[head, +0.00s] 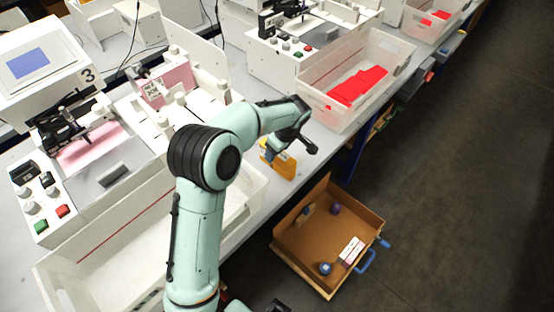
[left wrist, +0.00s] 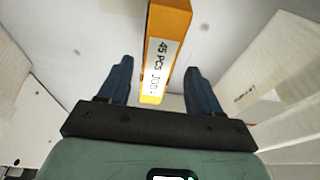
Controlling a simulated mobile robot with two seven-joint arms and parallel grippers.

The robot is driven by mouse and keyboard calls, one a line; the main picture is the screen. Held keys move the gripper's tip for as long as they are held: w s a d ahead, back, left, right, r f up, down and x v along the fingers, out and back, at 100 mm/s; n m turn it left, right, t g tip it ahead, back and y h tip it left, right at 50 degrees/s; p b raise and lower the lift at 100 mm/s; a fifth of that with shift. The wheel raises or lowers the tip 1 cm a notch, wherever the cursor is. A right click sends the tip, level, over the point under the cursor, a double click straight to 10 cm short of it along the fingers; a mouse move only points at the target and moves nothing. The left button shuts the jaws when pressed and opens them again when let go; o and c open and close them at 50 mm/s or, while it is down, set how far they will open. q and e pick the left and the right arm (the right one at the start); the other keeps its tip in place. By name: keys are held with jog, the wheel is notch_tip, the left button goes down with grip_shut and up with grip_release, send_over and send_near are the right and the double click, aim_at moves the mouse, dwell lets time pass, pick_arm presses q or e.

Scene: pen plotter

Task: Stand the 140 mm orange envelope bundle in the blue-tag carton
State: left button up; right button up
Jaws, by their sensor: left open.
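The orange envelope bundle (head: 283,168) stands on the grey bench near its front edge. In the left wrist view the bundle (left wrist: 175,22) has a white label reading "45 PCS" and a second line I cannot read surely. My left gripper (head: 277,150) is at the bundle from above. In the left wrist view its two dark blue fingers (left wrist: 160,82) are apart, with the bundle between them in the picture and a gap on each side. A brown open carton (head: 290,246) with blue parts at its right side stands below the bench edge; I cannot make out a tag. My right gripper is not identifiable.
A clear bin with red pieces (head: 388,65) is on the bench behind the gripper. A white tray (head: 80,268) and a plotter marked 3 (head: 75,65) are at left. The floor at right is clear.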

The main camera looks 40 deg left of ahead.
aim_at(276, 158)
pick_arm(q)
jog(key=x, duration=0.6)
jog(key=shift+w+d, duration=0.2)
jog(key=shift+d, duration=0.1)
grip_shut()
pick_arm(e)
jog(key=shift+w+r, duration=0.1)
jog(key=shift+r, duration=0.1)
pick_arm(q)
notch_tip(276, 158, up, 20)
jog(key=p, duration=0.2)
pick_arm(e)
jog(key=shift+w+r, duration=0.25)
jog(key=shift+r, duration=0.25)
jog(key=shift+w+r, duration=0.25)
jog(key=shift+r, duration=0.25)
